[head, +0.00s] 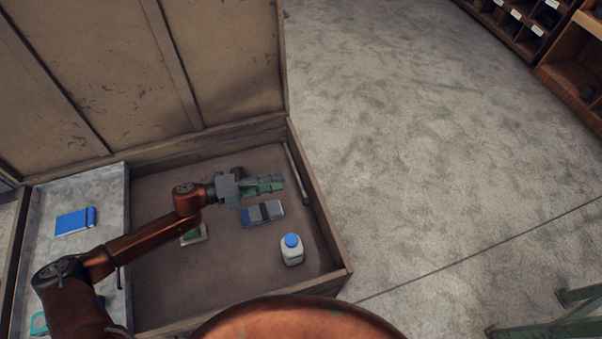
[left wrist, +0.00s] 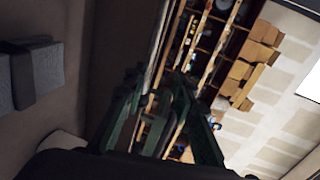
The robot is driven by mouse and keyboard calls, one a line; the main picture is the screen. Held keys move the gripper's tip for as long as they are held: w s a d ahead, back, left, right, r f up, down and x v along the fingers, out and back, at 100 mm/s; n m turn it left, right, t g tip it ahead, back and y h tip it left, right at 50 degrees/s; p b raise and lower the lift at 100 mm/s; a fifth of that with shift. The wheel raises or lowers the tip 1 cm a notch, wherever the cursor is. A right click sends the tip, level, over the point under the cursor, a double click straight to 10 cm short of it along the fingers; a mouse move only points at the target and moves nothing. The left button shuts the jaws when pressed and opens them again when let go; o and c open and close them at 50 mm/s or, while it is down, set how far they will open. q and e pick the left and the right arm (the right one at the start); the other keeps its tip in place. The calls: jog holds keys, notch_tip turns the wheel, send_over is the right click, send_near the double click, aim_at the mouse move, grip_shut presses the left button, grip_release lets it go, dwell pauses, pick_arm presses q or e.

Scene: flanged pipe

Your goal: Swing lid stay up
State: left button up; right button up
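The lid stay (head: 297,174) is a thin grey rod lying along the right inner wall of a wooden chest (head: 318,222). The chest's lid (head: 225,55) stands open at the back. My left gripper (head: 284,184) is inside the chest, its green fingers pointing right toward the rod, just left of it. In the left wrist view its two fingers (left wrist: 158,78) are apart with nothing clearly between them. I cannot make out the rod for sure in that view. My right gripper is not in view.
In the chest are a grey box with a dark band (head: 262,213), a white bottle with a blue cap (head: 291,250) and a small green-and-white item (head: 193,235). A blue notebook (head: 75,221) lies in the left tray (head: 108,185).

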aim_at(299, 179)
pick_arm(q)
jog(key=shift+a+f+b+x, duration=0.1)
jog(key=shift+f+b+x, duration=0.25)
jog(key=shift+x, duration=1.1)
jog(key=shift+a+f+b+x, duration=0.15)
jog(key=shift+b+x, duration=0.3)
jog(key=shift+x, duration=1.05)
jog(key=shift+d+f+b+x, duration=0.1)
jog(key=shift+f+b+x, duration=0.3)
jog(key=shift+x, duration=1.05)
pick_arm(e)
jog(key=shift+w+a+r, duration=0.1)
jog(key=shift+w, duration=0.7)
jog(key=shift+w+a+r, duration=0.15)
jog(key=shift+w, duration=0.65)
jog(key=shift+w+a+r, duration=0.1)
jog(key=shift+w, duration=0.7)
pick_arm(q)
jog(key=shift+a+r, duration=0.1)
grip_shut()
